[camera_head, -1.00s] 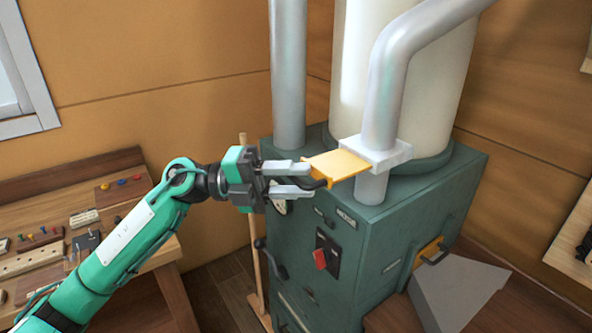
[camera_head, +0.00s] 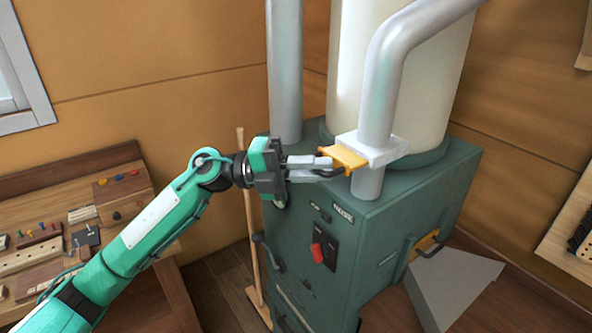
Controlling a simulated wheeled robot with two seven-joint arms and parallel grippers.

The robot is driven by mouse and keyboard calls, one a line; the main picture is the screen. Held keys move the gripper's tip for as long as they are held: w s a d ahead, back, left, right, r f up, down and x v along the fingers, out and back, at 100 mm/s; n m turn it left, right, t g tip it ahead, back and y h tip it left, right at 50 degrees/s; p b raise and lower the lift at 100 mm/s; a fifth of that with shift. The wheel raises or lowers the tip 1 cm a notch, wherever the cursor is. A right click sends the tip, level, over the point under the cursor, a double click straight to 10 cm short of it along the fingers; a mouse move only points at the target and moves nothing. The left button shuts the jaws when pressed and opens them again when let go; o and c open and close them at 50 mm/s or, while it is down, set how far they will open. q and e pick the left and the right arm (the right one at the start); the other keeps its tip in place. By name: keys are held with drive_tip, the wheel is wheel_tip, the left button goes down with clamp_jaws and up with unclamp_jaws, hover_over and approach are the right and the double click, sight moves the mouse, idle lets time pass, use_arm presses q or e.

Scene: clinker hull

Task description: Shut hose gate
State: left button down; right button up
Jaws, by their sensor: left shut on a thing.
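The hose gate is a yellow plate (camera_head: 344,157) with a dark handle at its left end. It sits partly inside a pale grey housing (camera_head: 384,152) on the grey hose pipe (camera_head: 377,95), and a short part of it shows outside. My left gripper (camera_head: 323,168) is at the plate's left end, shut on the dark handle. The handle is partly hidden between the fingers. My right gripper is not in view.
The green machine cabinet (camera_head: 395,215) stands below, with a red switch (camera_head: 317,253) on its front. A second yellow gate (camera_head: 426,242) shows low on its right side above a grey hood (camera_head: 455,285). A workbench (camera_head: 70,215) with tools is at the left.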

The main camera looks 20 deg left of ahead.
sight(348, 155)
use_arm(q)
drive_tip(key=shift+w+d+r, duration=0.2)
drive_tip(key=shift+w+d, duration=0.65)
drive_tip(key=shift+w, duration=0.25)
drive_tip(key=shift+a, duration=0.1)
drive_tip(key=c, duration=1.5)
unclamp_jaws()
drive_tip(key=shift+w, duration=0.1)
drive_tip(key=shift+f, duration=0.1)
